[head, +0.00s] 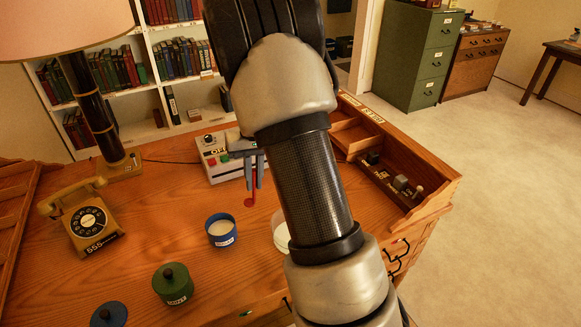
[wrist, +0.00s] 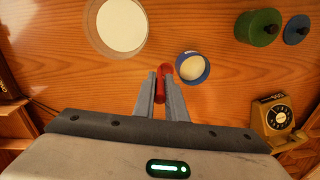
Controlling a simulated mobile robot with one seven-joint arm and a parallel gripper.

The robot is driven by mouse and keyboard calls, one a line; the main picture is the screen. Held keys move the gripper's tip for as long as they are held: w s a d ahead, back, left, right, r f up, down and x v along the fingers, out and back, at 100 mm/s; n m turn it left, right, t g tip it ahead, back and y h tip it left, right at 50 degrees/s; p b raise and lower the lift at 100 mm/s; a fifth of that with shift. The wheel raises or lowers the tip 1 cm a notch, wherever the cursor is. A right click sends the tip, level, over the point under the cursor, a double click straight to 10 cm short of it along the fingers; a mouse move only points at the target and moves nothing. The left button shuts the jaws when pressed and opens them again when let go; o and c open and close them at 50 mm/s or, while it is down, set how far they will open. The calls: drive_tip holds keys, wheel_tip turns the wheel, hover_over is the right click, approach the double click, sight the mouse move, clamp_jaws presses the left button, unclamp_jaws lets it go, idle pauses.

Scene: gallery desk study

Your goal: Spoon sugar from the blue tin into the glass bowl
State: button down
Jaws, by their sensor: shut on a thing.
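The blue tin (head: 221,233) stands open on the desk with white sugar in it; it also shows in the wrist view (wrist: 193,80). The glass bowl (head: 280,234) is to its right, mostly behind my arm. In the wrist view the spoon (wrist: 161,84) is between the fingers, beside the tin.
A lidded green tin (head: 173,285) and a loose blue lid (head: 109,315) stand at the front left. A yellow telephone (head: 84,220) and a lamp (head: 90,110) are at the left. A pale device (head: 215,160) is behind my gripper. A wooden organiser (head: 400,180) lines the right edge.

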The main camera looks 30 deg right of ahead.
drive_tip(key=w+a+n+p, duration=0.2)
drive_tip(key=w+a+p, duration=0.15)
drive_tip(key=a, duration=0.65)
wheel_tip(320, 180, down, 11)
drive_tip(key=b, duration=0.7)
drive_tip(key=shift+s+d+f+h, duration=0.15)
drive_tip(key=shift+s+h, duration=0.05)
drive_tip(key=shift+h, duration=0.2)
wheel_tip(320, 180, up, 8)
drive_tip(key=p, duration=0.5)
idle(0.6)
